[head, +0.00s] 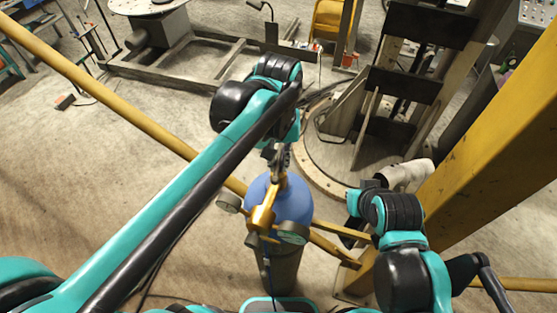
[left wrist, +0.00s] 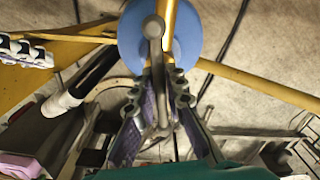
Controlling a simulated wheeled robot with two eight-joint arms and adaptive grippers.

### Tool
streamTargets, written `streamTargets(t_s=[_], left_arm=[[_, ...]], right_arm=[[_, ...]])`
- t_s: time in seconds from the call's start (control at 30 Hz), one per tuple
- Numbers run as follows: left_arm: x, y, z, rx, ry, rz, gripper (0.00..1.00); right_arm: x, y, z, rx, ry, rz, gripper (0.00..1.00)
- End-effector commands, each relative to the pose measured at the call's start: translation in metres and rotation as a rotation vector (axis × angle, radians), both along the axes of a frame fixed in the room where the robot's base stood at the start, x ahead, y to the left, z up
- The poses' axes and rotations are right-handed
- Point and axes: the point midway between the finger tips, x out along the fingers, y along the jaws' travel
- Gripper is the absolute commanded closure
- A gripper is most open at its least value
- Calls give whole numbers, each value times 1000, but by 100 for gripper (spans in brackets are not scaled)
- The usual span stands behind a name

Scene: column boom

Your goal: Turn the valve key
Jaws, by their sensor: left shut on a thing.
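A gas cylinder with a blue top (head: 262,192) stands upright below my left arm. It also shows in the left wrist view (left wrist: 128,38). A brass regulator (head: 263,217) with round gauges sits on it. The grey valve key (left wrist: 153,50) is at the cylinder's top, and its bar runs back between my left fingers. My left gripper (head: 280,160) is above the cylinder top and shut on the key; the wrist view shows its fingers (left wrist: 155,88) on both sides of the bar. My right gripper (head: 352,236) is right of the cylinder, dark and partly hidden, its fingers unclear.
A yellow rail (head: 125,112) runs diagonally behind the cylinder. A thick yellow column (head: 490,120) stands close on the right. A metal post on a round base (head: 310,165) is behind. Open concrete floor (head: 120,175) lies to the left.

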Motion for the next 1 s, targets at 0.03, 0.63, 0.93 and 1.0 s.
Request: streamTargets(t_s=[0.03,0.63,0.93,1.0], left_arm=[[1,0,0,0,-2,0,100],[1,0,0,0,-2,0,100],[1,0,0,0,-2,0,67],[0,0,0,0,-1,0,67]], right_arm=[[0,0,0,0,0,0,100],[0,0,0,0,0,0,100],[0,0,0,0,0,0,100],[0,0,0,0,0,0,100]])
